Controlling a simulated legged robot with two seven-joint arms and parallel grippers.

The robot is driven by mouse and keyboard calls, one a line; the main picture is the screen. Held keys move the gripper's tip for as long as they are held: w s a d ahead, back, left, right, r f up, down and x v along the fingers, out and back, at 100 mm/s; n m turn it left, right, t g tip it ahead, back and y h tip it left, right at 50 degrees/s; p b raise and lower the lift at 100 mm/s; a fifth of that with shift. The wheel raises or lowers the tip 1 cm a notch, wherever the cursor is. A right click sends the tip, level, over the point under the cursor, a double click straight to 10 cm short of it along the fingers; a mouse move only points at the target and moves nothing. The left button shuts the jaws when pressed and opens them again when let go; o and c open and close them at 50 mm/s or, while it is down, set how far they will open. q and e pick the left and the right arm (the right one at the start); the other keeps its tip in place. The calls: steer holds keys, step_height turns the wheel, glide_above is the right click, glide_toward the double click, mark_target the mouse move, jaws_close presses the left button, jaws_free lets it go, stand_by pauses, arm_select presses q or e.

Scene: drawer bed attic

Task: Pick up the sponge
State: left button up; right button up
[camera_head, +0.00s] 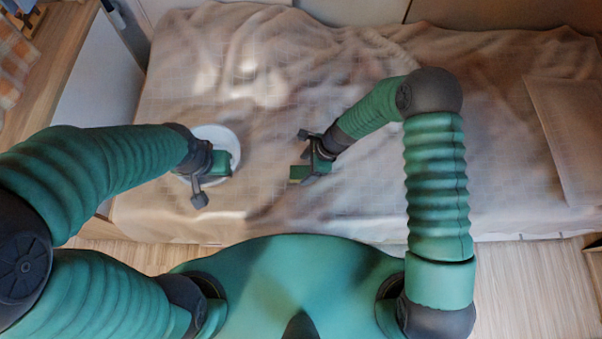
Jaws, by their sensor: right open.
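A small green block with a pale yellowish lower edge, which looks like the sponge (299,172), lies on the bed cover at the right gripper. My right gripper (313,156) is open at the block and partly covers its right side. I cannot tell whether the fingers touch it. My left gripper (208,178) is over a white round plate or bowl (229,137). A green piece shows beside its dark fingers, and I cannot tell whether it is a separate object or part of the gripper. The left gripper's opening is unclear.
The bed with its rumpled beige cover (262,75) fills the middle. A pillow or cushion (570,125) lies at the right. A wooden desk edge (62,50) stands at the left. The bed cover between the grippers is clear.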

mark_target(302, 171)
steer(key=x, duration=0.4)
steer(key=shift+w+d+f+b, duration=0.1)
steer(key=shift+d+f+b, duration=0.05)
steer(key=shift+d+b, duration=0.15)
steer(key=shift+d+f, duration=0.2)
steer(key=shift+f, duration=0.2)
steer(key=shift+a, duration=0.45)
steer(key=c, duration=0.3)
steer(key=shift+a, duration=0.15)
steer(key=c, duration=1)
steer(key=shift+d, duration=0.35)
steer(key=shift+c, duration=0.5)
steer(key=shift+w+a+r, duration=0.1)
steer(key=shift+a+r, duration=0.05)
steer(key=shift+r, duration=0.25)
step_height(302, 171, up, 3)
steer(key=shift+r+p, duration=0.1)
steer(key=shift+p, duration=0.25)
arm_select(q)
steer(key=shift+s+d+f+b, duration=0.1)
steer(key=shift+d+f+b, duration=0.15)
steer(key=shift+d+b, duration=0.15)
arm_select(e)
steer(key=s+d+r, duration=0.1)
steer(key=s+d, duration=0.1)
steer(key=s, duration=1.4)
steer(key=shift+d, duration=0.4)
